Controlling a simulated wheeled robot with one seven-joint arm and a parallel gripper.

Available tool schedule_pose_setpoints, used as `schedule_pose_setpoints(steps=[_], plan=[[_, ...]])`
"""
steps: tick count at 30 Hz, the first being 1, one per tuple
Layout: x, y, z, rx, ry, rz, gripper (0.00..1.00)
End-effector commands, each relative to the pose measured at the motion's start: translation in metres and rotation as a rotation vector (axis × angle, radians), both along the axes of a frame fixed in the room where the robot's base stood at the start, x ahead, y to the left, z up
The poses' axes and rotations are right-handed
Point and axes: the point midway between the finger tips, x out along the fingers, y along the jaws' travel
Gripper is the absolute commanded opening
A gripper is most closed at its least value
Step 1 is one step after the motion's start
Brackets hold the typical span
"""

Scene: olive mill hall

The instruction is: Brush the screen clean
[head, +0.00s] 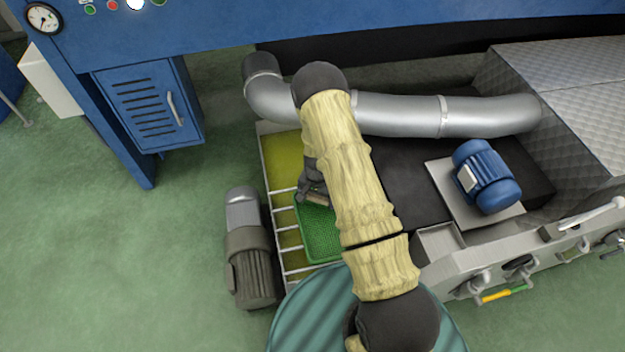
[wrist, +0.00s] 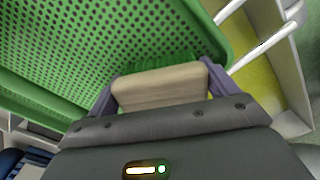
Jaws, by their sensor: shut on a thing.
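The screen is a green perforated tray (head: 318,232) that rests over a vat with yellow-green liquid in the head view. It also fills the upper left of the wrist view (wrist: 90,60). My gripper (wrist: 160,90) is shut on a brush (wrist: 158,91) with a pale wooden block and green bristles. The bristles are at the screen near its raised rim; whether they touch is hard to tell. In the head view my gripper (head: 312,192) is at the screen's upper edge, partly hidden by my arm. My arm also hides the screen's right side.
White bars (head: 287,228) cross the vat beside the screen. A grey motor (head: 250,250) stands left of the vat. A silver pipe (head: 400,114) runs behind my arm. A blue motor (head: 486,176) sits to the right. Green floor at left is clear.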

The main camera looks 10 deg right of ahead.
Motion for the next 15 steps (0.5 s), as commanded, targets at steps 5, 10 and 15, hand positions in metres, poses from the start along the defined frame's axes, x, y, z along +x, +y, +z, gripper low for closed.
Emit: schedule_pose_setpoints(steps=[5,10,15], plan=[[0.000,0.000,0.030,0.001,-0.001,-0.001,0.53],[0.000,-0.005,0.045,0.001,-0.001,-0.010,0.53],[0.000,-0.005,0.061,0.001,-0.001,-0.009,0.53]])
